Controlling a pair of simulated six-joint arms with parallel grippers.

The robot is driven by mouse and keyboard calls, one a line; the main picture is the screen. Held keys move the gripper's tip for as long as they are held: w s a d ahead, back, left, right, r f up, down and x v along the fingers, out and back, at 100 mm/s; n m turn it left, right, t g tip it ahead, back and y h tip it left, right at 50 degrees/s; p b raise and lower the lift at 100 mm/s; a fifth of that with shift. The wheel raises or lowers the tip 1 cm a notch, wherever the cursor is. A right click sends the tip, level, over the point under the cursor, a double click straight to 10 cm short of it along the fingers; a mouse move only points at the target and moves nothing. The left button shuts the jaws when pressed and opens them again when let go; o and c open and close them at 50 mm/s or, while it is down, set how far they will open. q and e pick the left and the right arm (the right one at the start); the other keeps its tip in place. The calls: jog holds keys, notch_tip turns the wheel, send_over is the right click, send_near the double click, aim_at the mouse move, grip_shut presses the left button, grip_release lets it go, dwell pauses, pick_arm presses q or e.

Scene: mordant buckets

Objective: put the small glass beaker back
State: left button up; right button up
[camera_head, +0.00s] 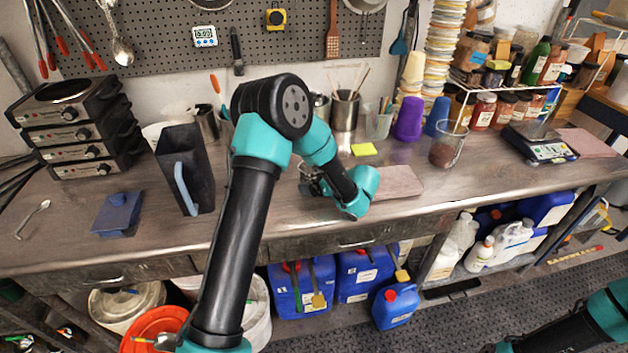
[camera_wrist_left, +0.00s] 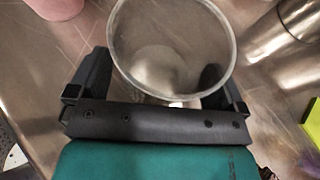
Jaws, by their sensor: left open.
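A clear glass beaker (camera_wrist_left: 172,48) stands on the metal worktop, its round rim facing the left wrist camera. My left gripper (camera_wrist_left: 155,85) is open, with one finger on each side of the beaker; I cannot tell whether either finger touches it. In the head view my left gripper (camera_head: 312,180) is low over the middle of the worktop, and the arm and wrist mostly hide the beaker there. Another glass beaker (camera_head: 447,147) with brown contents stands farther right. My right gripper is not in view; only part of that arm shows at lower right.
A pinkish board (camera_head: 398,182) lies right of my left gripper. Metal cups (camera_head: 344,112), a yellow note (camera_head: 363,149) and a purple cup (camera_head: 409,119) stand or lie behind. The front right worktop is clear.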

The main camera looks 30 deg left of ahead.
pick_arm(q)
jog(key=shift+r, duration=0.2)
jog(key=v, duration=1.2)
jog(key=shift+f, duration=0.1)
